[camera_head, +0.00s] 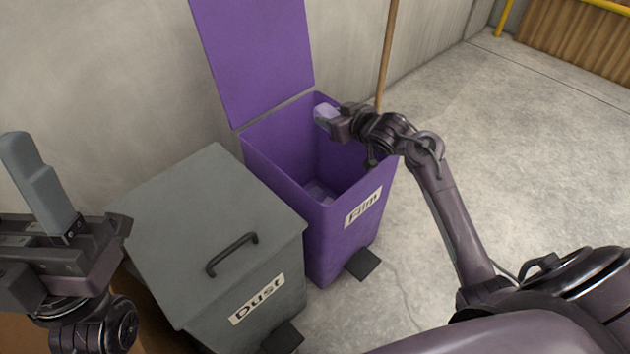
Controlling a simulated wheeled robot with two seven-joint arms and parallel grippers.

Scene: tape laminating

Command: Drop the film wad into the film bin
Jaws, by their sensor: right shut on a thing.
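The purple film bin (345,232), labelled "Film", stands in the middle with its lid (255,55) swung up against the wall. My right gripper (333,119) is over the back part of the bin's opening. It is shut on the film wad (324,113), a small pale lilac lump, partly hidden by the fingers. Some pale film-like material (318,191) shows on the bin's floor. My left gripper (75,225) is at the left edge of the picture, with a grey upright piece rising from it; whether its jaws are open or shut is unclear.
A grey bin labelled "Dust" (200,215) stands left of the film bin with its lid down. A wooden pole (386,50) leans by the wall behind. Each bin has a dark pedal (362,264) in front. The concrete floor (520,150) at the right is clear.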

